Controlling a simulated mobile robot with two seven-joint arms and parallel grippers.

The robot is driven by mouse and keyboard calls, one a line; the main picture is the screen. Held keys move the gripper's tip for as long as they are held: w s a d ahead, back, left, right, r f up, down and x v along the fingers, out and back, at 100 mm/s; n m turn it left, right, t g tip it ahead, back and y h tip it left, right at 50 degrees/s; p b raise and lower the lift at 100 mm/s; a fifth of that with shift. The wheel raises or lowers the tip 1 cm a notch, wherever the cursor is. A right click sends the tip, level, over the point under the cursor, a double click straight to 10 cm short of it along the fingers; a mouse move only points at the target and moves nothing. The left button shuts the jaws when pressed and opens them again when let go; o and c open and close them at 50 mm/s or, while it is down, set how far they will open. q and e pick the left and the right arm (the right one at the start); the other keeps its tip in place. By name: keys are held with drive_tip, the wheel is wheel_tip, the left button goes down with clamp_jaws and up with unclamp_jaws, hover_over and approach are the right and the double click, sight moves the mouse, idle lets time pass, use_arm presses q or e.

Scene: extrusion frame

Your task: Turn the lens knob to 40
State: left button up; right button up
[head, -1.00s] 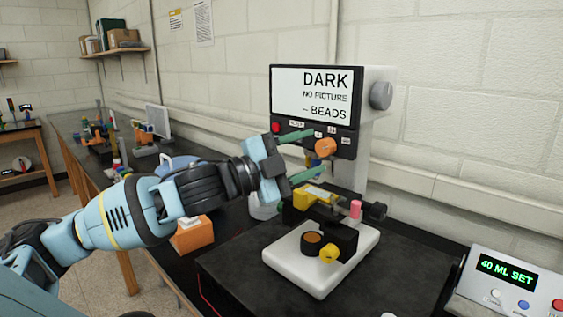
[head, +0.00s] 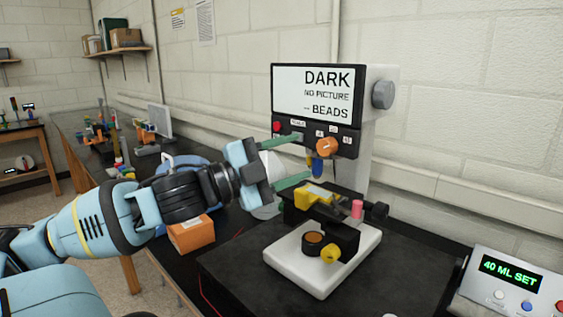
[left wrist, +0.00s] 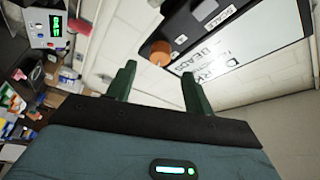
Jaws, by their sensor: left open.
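The orange lens knob (head: 326,146) sits on the front of the microscope's black panel, with small white labels around it that are too small to read. A blue piece (head: 318,167) shows just below it. The microscope screen (head: 312,92) reads "DARK NO PICTURE – BEADS". My left gripper (head: 305,156) is open and empty, its two green fingers pointing toward the knob from the left, apart from it. In the left wrist view, the orange knob (left wrist: 160,53) shows beyond and between the open fingers. My right gripper is not in view.
The stage (head: 318,197) with a yellow part and pink knob stands below the gripper, over a white base (head: 350,268). A grey side knob (head: 382,95) is on the head. An orange box (head: 190,234) and a display reading "40 ML SET" (head: 510,272) flank the dark mat.

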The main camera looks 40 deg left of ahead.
use_arm(q)
drive_tip(key=shift+s+a+f, duration=0.15)
drive_tip(key=shift+s+a, duration=0.2)
drive_tip(key=shift+s, duration=0.25)
drive_tip(key=shift+s, duration=0.1)
idle(0.3)
